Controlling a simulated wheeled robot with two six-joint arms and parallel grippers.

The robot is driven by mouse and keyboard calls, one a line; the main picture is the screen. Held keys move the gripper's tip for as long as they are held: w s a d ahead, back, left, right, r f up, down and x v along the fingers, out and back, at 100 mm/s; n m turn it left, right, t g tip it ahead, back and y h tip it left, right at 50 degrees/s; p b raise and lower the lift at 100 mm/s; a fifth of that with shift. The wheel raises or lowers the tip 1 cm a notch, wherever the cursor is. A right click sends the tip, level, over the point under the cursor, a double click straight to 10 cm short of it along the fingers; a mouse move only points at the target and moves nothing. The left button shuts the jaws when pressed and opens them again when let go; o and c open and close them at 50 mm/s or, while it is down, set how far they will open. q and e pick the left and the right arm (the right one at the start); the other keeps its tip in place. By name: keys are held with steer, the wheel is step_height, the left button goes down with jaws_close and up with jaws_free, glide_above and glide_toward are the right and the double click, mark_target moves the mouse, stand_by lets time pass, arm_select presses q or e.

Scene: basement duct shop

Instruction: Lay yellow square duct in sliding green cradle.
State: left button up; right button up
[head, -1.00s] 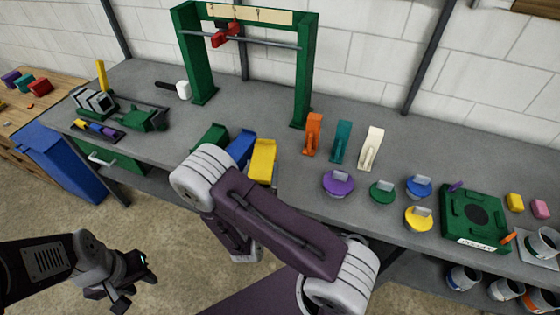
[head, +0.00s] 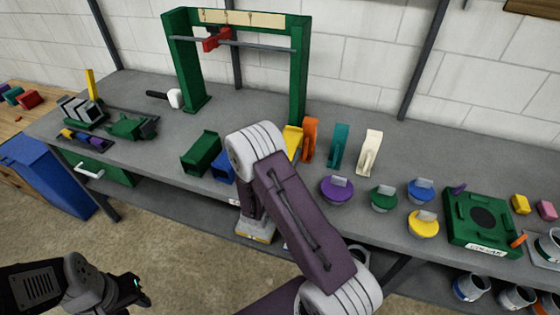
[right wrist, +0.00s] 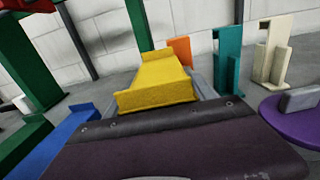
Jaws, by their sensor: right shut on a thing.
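The yellow square duct (right wrist: 158,80) fills the middle of the right wrist view. In the head view its upper part (head: 293,141) shows past my right arm, beside the orange piece. My right gripper (right wrist: 165,88) is shut on the duct; a grey finger shows along its right side, and my purple link covers the lower part. In the head view my arm hides this gripper. A green cradle (head: 128,126) with dark rails sits on the bench at the left, and looks empty. My left gripper (head: 135,292) is low at the left, off the bench, its jaws unclear.
A blue piece (head: 222,169) and a green piece (head: 200,152) stand left of my right arm. Orange (head: 310,138), teal (head: 340,146) and cream (head: 369,152) pieces stand right. A green frame (head: 300,85) rises behind. Clear bench lies between the green piece and cradle.

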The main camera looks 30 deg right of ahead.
steer(key=w+f, duration=0.2)
steer(key=w, duration=0.1)
steer(key=shift+w+d, duration=0.2)
step_height(320, 180, down, 4)
steer(key=shift+f, duration=0.1)
steer(key=shift+f, duration=0.1)
steer(key=o, duration=1.6)
